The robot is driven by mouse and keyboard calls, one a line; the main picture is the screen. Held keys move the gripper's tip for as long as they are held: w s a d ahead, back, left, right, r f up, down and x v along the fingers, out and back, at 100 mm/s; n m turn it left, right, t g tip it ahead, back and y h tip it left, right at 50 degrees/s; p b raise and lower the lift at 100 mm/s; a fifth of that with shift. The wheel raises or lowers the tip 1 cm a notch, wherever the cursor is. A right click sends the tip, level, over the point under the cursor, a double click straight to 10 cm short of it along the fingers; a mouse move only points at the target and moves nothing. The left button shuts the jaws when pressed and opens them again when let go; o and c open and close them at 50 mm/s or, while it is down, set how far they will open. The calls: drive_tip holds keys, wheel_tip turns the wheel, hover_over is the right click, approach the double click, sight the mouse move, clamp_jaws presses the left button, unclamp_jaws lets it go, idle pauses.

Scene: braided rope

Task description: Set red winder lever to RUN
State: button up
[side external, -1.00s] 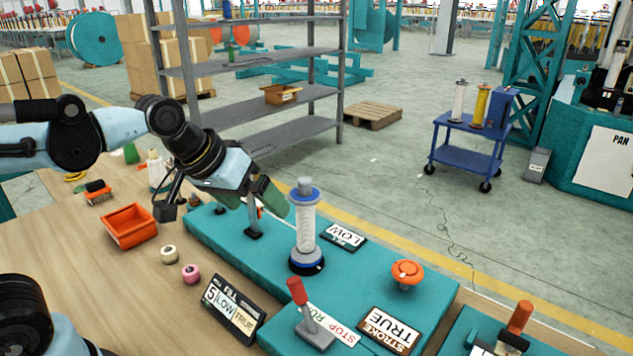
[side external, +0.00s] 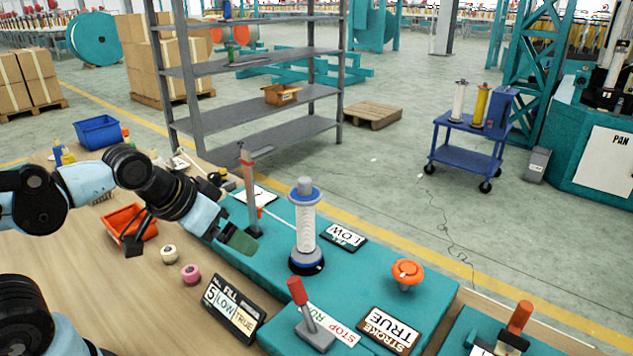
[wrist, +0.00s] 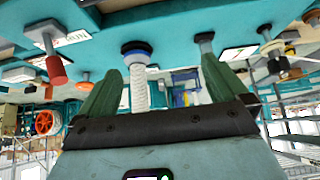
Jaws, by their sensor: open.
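The red-handled lever (side external: 298,292) stands on a grey base on the teal bench, tilted toward the upper left. Beside it lies a STOP/RUN label (side external: 341,333), partly covered by the lever; I cannot tell which word it is set at. The lever also shows at the left of the wrist view (wrist: 56,70), outside the fingers. My gripper (side external: 240,242) is open and empty, to the upper left of the lever and apart from it. In the wrist view its green fingers (wrist: 160,66) frame the white spool (wrist: 141,92) farther off.
The white spool (side external: 305,230) stands upright between my gripper and the orange knob (side external: 407,273). A tilted display (side external: 233,308) stands left of the lever. A second orange-handled lever (side external: 520,317) is at lower right. A red-topped post (side external: 248,185) rises behind my gripper.

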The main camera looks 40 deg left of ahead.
drive_tip(key=c, duration=0.3)
drive_tip(key=shift+w+d+r+m, duration=0.15)
drive_tip(key=shift+d+m, duration=0.1)
drive_tip(key=shift+m, duration=0.25)
drive_tip(key=shift+c, duration=1.4)
drive_tip(key=d+r+m+g, duration=0.1)
drive_tip(key=m, duration=0.1)
drive_tip(key=d+m+g+h, duration=0.1)
drive_tip(key=m, duration=0.2)
drive_tip(key=d+r+m+g+h, duration=0.1)
drive_tip(key=d+m, duration=0.1)
drive_tip(key=m, duration=0.1)
drive_tip(key=shift+w+r, duration=0.35)
drive_tip(key=c, duration=0.4)
drive_tip(key=m+g+h, duration=0.3)
drive_tip(key=m+g, duration=0.1)
drive_tip(key=m, duration=0.7)
approach(296, 287)
drive_tip(key=x, duration=1)
drive_tip(key=shift+w+a+f, duration=0.25)
drive_tip(key=shift+w+f, duration=0.05)
drive_tip(key=shift+f, duration=0.1)
clamp_jaws()
